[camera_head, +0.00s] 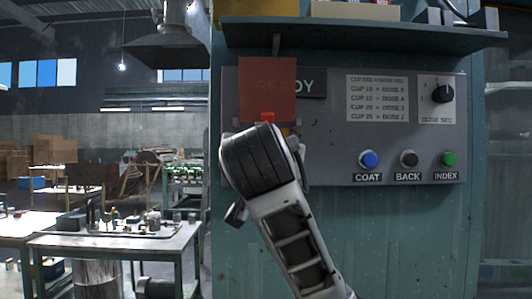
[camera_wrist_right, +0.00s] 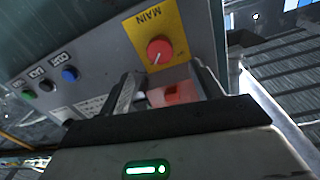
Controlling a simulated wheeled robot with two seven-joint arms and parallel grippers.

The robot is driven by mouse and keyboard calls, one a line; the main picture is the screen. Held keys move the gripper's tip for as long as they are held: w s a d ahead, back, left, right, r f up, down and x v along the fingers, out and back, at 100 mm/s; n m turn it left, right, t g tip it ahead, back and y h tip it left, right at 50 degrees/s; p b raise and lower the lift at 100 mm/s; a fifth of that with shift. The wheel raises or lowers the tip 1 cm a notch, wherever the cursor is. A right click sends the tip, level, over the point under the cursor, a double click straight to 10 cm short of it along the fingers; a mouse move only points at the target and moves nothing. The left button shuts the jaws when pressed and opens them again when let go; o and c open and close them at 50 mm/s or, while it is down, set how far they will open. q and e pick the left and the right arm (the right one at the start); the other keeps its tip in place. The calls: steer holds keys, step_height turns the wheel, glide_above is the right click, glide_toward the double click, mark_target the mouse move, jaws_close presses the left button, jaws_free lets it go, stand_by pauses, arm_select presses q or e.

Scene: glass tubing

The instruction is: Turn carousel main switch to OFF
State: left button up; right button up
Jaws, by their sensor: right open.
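The main switch shows in the right wrist view as a round red knob (camera_wrist_right: 160,52) on a yellow plate (camera_wrist_right: 146,32) marked MAIN. Its setting is too small to read. A translucent red flap (camera_head: 267,88) stands in front of the READY display in the head view. Red material (camera_wrist_right: 178,93) also shows between my fingers in the wrist view. My right gripper (camera_wrist_right: 167,76) is open, with its fingers pointing at the panel near the knob, apart from it. In the head view my right arm hides the knob and most of the gripper. My left gripper is out of view.
The grey panel (camera_head: 325,140) carries a dose dial (camera_head: 443,93) and blue COAT (camera_head: 368,159), black BACK (camera_head: 408,159) and green INDEX (camera_head: 449,159) buttons. A shelf (camera_head: 360,33) juts out above it. A workbench (camera_head: 120,245) stands at the left, away from the panel.

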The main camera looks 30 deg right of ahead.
steer(key=x, duration=0.9)
steer(key=shift+p, duration=0.45)
steer(key=c, duration=1)
